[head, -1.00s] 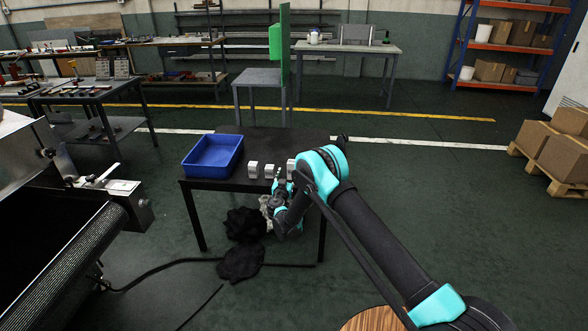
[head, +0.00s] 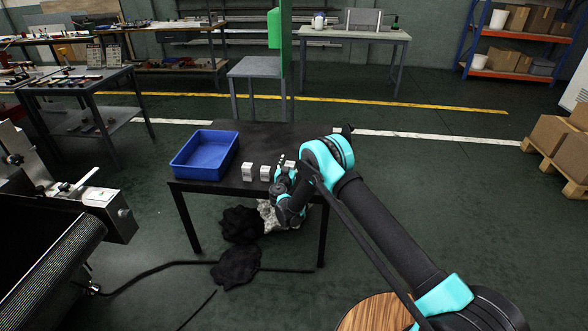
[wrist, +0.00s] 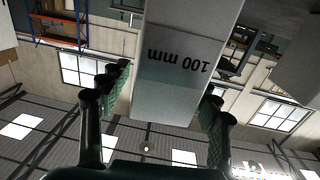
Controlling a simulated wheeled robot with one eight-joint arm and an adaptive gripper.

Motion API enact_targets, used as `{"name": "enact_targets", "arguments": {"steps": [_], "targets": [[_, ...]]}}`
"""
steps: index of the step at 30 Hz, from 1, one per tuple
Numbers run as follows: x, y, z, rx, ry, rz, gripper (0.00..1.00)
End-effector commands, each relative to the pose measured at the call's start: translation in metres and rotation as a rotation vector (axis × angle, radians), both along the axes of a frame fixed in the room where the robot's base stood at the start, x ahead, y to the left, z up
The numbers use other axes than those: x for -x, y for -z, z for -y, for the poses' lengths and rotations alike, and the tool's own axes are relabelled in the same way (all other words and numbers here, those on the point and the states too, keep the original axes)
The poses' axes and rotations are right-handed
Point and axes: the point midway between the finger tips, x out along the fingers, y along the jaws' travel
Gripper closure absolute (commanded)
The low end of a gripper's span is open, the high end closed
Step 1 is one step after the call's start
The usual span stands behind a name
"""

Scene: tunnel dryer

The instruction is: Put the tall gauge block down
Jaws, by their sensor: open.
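A pale block marked "100 mm" (wrist: 175,70) fills the middle of the wrist view, its lettering upside down. My gripper (wrist: 168,100) is open, with one finger on each side of this block. In the head view, pale blocks stand in a row on the black table: a left one (head: 247,172), a middle one (head: 265,172) and a right one (head: 290,165), partly hidden by my gripper (head: 282,174). My gripper is at the right end of the row. The head view is too small to show the finger gaps or the block's contact with the table.
A blue bin (head: 205,155) sits on the black table (head: 262,140), left of the blocks. The table behind the blocks is clear. Another pale block (wrist: 300,70) shows at the right of the wrist view. A conveyor machine (head: 60,250) stands at the left.

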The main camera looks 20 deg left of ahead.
Motion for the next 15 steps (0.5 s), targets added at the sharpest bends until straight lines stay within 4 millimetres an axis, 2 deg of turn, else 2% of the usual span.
{"name": "enact_targets", "arguments": {"steps": [9,15], "targets": [[0.0018,-0.0002,-0.0024,0.0,-0.002,0.0,0.38],[0.0017,-0.0002,-0.0023,0.0,-0.002,0.0,0.63]]}}
